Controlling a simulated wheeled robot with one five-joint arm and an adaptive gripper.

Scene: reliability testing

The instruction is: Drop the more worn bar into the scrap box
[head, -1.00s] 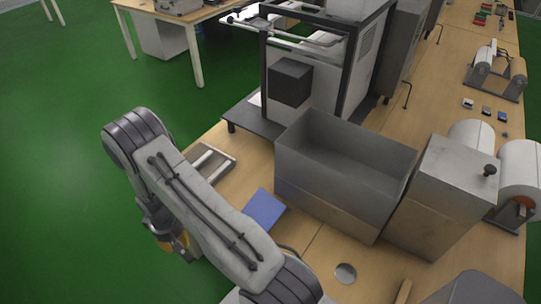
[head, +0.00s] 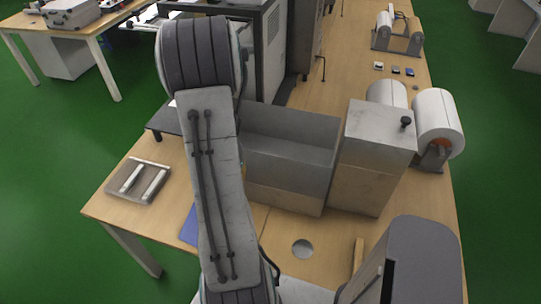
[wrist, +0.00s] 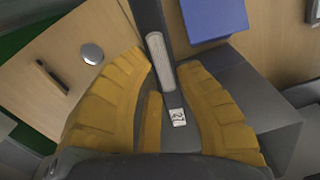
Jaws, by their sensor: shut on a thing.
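In the head view the gripper is hidden behind my arm. A large open grey metal box (head: 289,120), apparently the scrap box, stands on the bench, partly covered by my arm. Its grey walls (wrist: 273,104) seem to show below and right of the fingers in the wrist view. A flat tray (head: 119,187) with two pale parallel strips lies at the bench's left; I cannot tell whether these are bars.
A blue flat piece (head: 188,226) lies in front of the box and shows in the wrist view (wrist: 214,18). A closed grey cabinet (head: 372,155) stands right of the box, with white rolls (head: 438,118) beyond. A round silver disc (head: 303,249) lies on the bench.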

